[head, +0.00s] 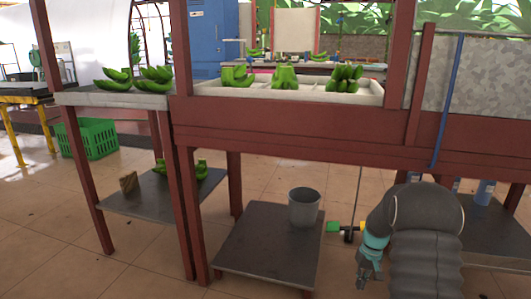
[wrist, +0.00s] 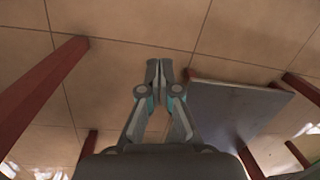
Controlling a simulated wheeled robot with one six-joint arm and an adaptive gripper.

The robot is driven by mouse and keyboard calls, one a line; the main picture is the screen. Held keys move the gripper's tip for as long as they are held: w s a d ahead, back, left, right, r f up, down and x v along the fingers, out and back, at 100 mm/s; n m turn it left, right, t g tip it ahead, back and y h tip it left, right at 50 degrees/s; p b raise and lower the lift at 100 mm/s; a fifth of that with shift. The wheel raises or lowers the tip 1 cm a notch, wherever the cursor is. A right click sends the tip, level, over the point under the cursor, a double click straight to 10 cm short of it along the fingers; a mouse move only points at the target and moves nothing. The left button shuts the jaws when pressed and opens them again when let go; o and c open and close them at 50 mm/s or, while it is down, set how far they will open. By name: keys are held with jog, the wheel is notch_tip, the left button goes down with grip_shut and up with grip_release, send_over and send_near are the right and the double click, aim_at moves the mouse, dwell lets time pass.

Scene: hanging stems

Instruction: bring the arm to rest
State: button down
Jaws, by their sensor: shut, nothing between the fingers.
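My gripper (head: 368,272) hangs low at the right of the head view, at the end of my arm, in front of the red-framed bench. In the wrist view my gripper (wrist: 160,70) has its two fingers together, with nothing between them. Tiled floor (wrist: 130,20) shows beyond the fingertips. The gripper appears apart from the bench legs and the low shelf.
A red bench frame (head: 290,125) holds a white tray (head: 340,97) with several green banana bunches. A grey bucket (head: 304,206) stands on the low shelf (head: 262,250). A green crate (head: 90,140) sits at left. The lower-left floor is clear.

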jog(key=s+a+r+t+p, duration=0.2)
jog(key=s+a+r, duration=0.3)
jog(key=s+r, duration=0.6)
jog(key=s+a+r+t+p, duration=0.2)
jog(key=s+a+r, duration=0.3)
jog(key=s+r, duration=0.5)
jog(key=s+a+r+t+h+p, duration=0.1)
jog(key=s+a+r, duration=0.4)
jog(key=s+r, duration=0.6)
notch_tip(320, 180, up, 3)
jog(key=shift+s+r+t+p, duration=0.1)
jog(key=shift+s+t+p, duration=0.25)
jog(key=shift+t+p, duration=0.5)
